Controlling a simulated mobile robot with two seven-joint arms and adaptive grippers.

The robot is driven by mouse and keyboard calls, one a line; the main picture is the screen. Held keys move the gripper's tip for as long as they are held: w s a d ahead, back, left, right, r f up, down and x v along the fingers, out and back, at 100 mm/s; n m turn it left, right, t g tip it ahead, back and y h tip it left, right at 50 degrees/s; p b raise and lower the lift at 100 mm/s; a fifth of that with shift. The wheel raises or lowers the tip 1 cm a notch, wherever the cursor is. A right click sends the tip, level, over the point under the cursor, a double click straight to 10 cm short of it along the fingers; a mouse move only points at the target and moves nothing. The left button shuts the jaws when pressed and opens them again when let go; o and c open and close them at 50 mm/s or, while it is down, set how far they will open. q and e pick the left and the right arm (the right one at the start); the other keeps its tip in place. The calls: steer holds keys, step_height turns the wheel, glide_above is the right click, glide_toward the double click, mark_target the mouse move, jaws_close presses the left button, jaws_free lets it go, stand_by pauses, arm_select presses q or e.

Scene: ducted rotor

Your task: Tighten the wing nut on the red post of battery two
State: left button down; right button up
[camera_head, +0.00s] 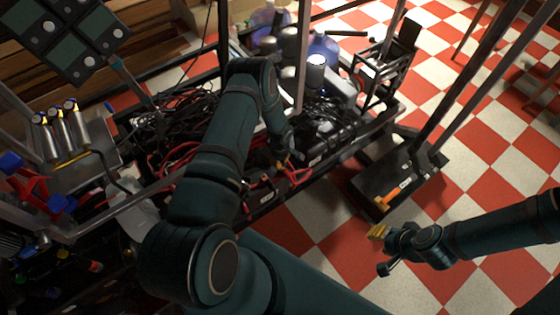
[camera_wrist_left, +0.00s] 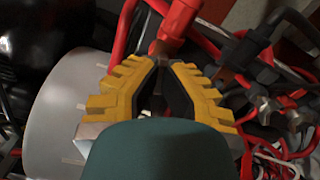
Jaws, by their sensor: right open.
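My left gripper (camera_head: 283,163) reaches down among the batteries and cables in the cart. In the left wrist view its yellow toothed fingers (camera_wrist_left: 160,68) lean in toward each other, tips a small gap apart, just below a thick red terminal piece (camera_wrist_left: 180,20). A small dull metal part (camera_wrist_left: 160,48) shows at the tips; whether it is the wing nut, or is gripped, I cannot tell. A black battery (camera_head: 262,192) with red leads lies beside the gripper in the head view. Its number is not readable. My right gripper (camera_head: 379,231) is open and empty above the floor.
Red cables (camera_head: 180,155) and black cables (camera_head: 165,125) crowd the cart. Metal uprights (camera_head: 303,60) rise from it. A black platform (camera_head: 400,178) with an orange-handled tool (camera_head: 388,198) stands at right. The checkered floor (camera_head: 480,150) is mostly clear.

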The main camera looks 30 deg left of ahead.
arm_select(q)
steer(key=m, duration=1)
steer(key=shift+m, duration=0.4)
steer(key=m, duration=0.5)
steer(key=shift+m, duration=2.4)
steer(key=c, duration=1.1)
jaws_free()
step_height(320, 180, up, 12)
